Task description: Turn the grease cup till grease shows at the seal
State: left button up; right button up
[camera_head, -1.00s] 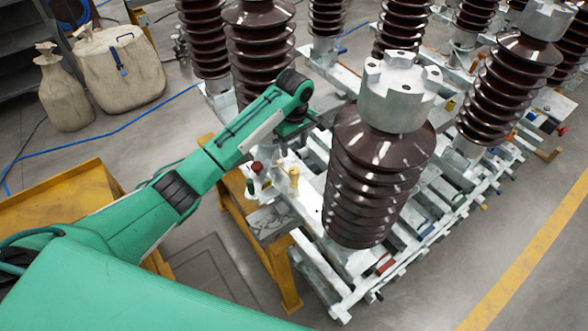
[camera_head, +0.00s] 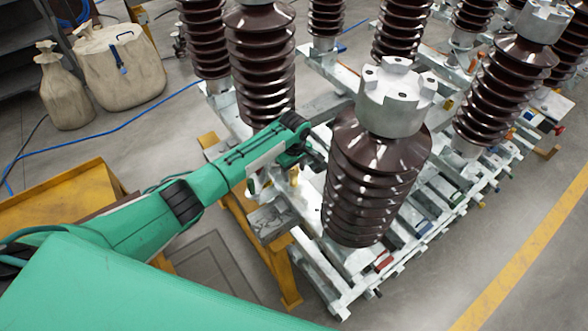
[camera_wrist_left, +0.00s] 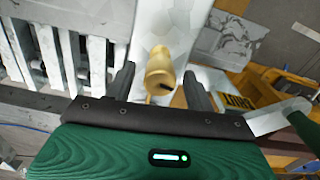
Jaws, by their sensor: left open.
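The brass-coloured grease cup (camera_head: 294,176) stands on the pale metal frame, left of the nearest brown insulator. In the left wrist view the cup (camera_wrist_left: 160,70) sits between the two dark fingers of my left gripper (camera_wrist_left: 158,76). The fingers are open, with a gap visible on either side of the cup. In the head view my left gripper (camera_head: 313,161) is just above and beside the cup, partly hidden by its own wrist. I cannot make out the seal or any grease. My right gripper is not in view.
The nearest ribbed insulator (camera_head: 372,185) rises close to the right of my left gripper. More insulators stand behind it. A yellow stand (camera_head: 283,268) supports the frame's near side. Two beige sacks (camera_head: 120,72) and a blue cable (camera_head: 120,127) lie on the floor at left.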

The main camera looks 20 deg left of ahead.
pick_arm(q)
jog(key=c, duration=1)
jog(key=shift+o, duration=0.2)
jog(key=m+p, duration=0.2)
jog(key=shift+r+m, duration=0.1)
jog(key=shift+m, duration=0.3)
jog(key=m+p, duration=0.1)
jog(key=m, duration=0.3)
jog(key=shift+m+p, duration=0.3)
jog(key=shift+p, duration=0.05)
jog(key=m, duration=0.2)
jog(key=shift+m+p, duration=0.35)
jog(key=shift+m, duration=0.05)
jog(key=m, duration=0.3)
jog(key=shift+m, duration=0.3)
jog(key=m, duration=0.5)
jog(key=shift+m+p, duration=0.4)
